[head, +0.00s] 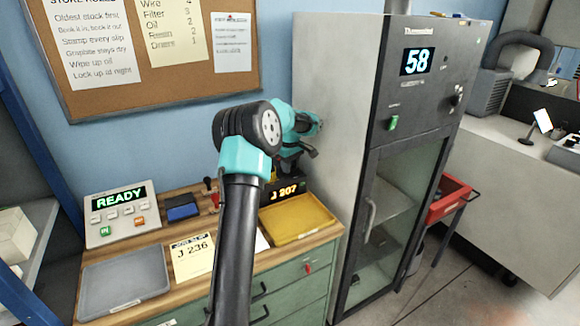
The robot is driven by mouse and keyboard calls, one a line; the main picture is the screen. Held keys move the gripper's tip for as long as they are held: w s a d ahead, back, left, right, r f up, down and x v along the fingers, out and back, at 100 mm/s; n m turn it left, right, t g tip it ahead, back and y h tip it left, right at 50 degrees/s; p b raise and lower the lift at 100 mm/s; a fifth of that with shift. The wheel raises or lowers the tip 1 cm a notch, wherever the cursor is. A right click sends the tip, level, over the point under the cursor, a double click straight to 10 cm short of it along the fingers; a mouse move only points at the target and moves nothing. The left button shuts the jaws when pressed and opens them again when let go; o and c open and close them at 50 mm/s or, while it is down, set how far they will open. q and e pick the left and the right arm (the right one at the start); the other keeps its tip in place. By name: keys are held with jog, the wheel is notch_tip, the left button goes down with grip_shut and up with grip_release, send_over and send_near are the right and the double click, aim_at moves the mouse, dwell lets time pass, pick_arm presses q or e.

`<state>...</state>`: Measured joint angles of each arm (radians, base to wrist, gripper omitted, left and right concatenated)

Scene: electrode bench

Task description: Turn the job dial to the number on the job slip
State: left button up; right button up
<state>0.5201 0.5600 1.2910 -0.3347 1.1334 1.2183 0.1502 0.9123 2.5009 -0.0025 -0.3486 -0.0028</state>
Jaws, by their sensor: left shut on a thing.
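The job slip (193,258) lies on the wooden bench top and reads J 236. Behind it stands a dark box with an amber job display (285,190) that reads J 207. My left arm reaches up across the middle of the view. My left gripper (293,164) is just above and behind the display box, small and partly hidden by my own arm. It is shut on what appears to be the job dial, whose knob is covered by the gripper. My right gripper is not in view.
A yellow tray (299,222) sits right of the slip, a grey tray (124,283) left. A READY panel (120,213) and a blue box (183,212) stand at the back left. A tall grey cabinet (335,95) showing 58 closes off the right.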

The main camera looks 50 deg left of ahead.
pick_arm(q)
jog(key=shift+m, duration=0.4)
jog(key=m, duration=0.6)
jog(key=shift+m, duration=0.4)
jog(key=m, duration=0.3)
jog(key=shift+m, duration=0.3)
jog(key=m, duration=0.3)
jog(key=shift+m, duration=0.4)
jog(key=m, duration=0.8)
jog(key=shift+m, duration=0.4)
